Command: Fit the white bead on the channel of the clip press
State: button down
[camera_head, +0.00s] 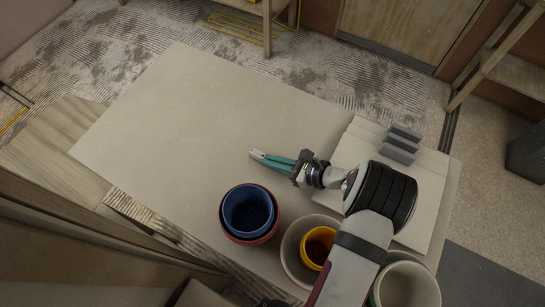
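My gripper (299,167) is above or on the right-centre part of the table, its dark end pointing left. A slim teal two-pronged piece with a pale tip (272,161) extends left from it. I cannot tell whether this piece is held, lies on the table, or is part of the gripper. A grey stepped or slatted thing (400,145) stands on a pale board (427,185) at the right, behind my wrist. I cannot tell whether it is the clip press, and its channel is not distinguishable. I cannot pick out a white bead.
A blue pot (249,212) sits in a red one (228,229) at the front centre. A yellow pot (318,246) sits in a wider pale bowl (291,250). A white pot (405,285) is at the front right. The table's left and back (180,120) are clear.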

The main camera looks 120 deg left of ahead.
jog(key=c, duration=1)
grip_release()
jog(key=shift+f, duration=0.1)
jog(key=shift+c, duration=0.2)
